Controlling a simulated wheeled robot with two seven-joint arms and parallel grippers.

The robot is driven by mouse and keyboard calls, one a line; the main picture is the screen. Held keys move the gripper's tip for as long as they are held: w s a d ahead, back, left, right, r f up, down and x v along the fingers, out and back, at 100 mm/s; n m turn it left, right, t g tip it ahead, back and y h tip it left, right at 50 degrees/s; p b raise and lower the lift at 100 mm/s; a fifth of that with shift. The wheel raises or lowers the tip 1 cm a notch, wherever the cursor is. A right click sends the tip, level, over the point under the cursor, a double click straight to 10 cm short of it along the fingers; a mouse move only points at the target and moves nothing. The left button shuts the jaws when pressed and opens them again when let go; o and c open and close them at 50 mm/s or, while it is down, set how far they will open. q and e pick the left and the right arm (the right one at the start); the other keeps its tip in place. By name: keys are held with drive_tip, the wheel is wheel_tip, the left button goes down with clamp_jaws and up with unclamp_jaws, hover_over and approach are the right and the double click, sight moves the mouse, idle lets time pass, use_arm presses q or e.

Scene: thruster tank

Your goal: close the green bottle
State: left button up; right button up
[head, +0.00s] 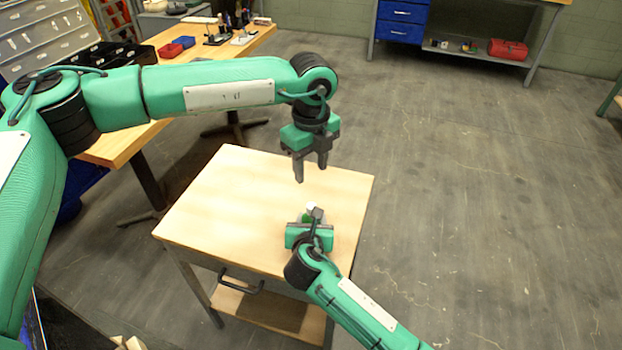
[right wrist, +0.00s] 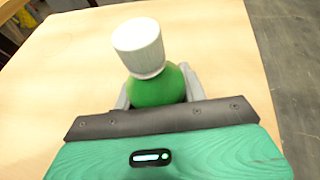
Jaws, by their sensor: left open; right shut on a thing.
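The green bottle (right wrist: 157,88) is between the grey fingers of my right gripper (right wrist: 160,95), which is shut on it, in the right wrist view. A white cap (right wrist: 139,46) sits at the bottle's top; I cannot tell whether it is screwed tight. In the head view, the white cap (head: 311,207) and a bit of the green bottle (head: 307,218) show just beyond my right gripper, which hides most of the bottle. My left gripper (head: 311,172) is open and empty, pointing down above the small table, farther back than the bottle.
The small wooden table (head: 215,205) is otherwise clear. A longer workbench (head: 232,47) at the back left holds red and blue bins (head: 177,47) and small items.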

use_arm(q)
drive_tip(key=shift+r, duration=0.4)
use_arm(e)
drive_tip(key=o, duration=1.5)
drive_tip(key=shift+c, duration=0.2)
drive_tip(key=shift+s, duration=0.1)
drive_tip(key=p+v, duration=0.1)
drive_tip(key=v, duration=1.2)
drive_tip(key=shift+s+r, duration=0.15)
drive_tip(key=shift+s, duration=0.15)
use_arm(q)
drive_tip(key=shift+r, duration=0.65)
